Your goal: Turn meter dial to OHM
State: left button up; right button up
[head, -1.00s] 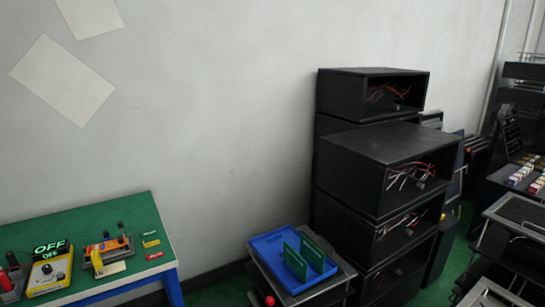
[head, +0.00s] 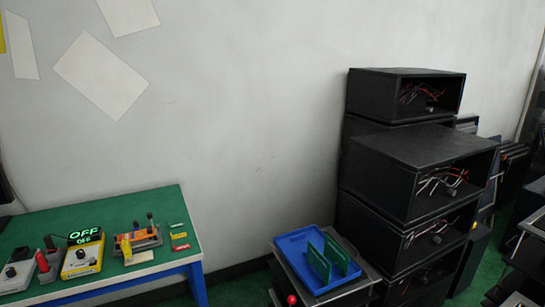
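A yellow meter (head: 82,258) stands on the green table at the lower left of the head view. Its display (head: 86,236) glows green and reads OFF. A small dark dial (head: 81,254) sits on its pale front face; its pointer is too small to read. Neither of my grippers is in view.
The green table (head: 110,208) also holds a grey fixture with an orange part (head: 138,240), a grey box with a red handle (head: 47,262) and a pale box with a black knob (head: 16,272). A blue tray (head: 290,244) with green boards is on a cart. Black cabinets (head: 405,160) are stacked right. Floor shows between table and cart.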

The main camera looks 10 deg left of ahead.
aim_at(81, 254)
jog(key=u, duration=1.5)
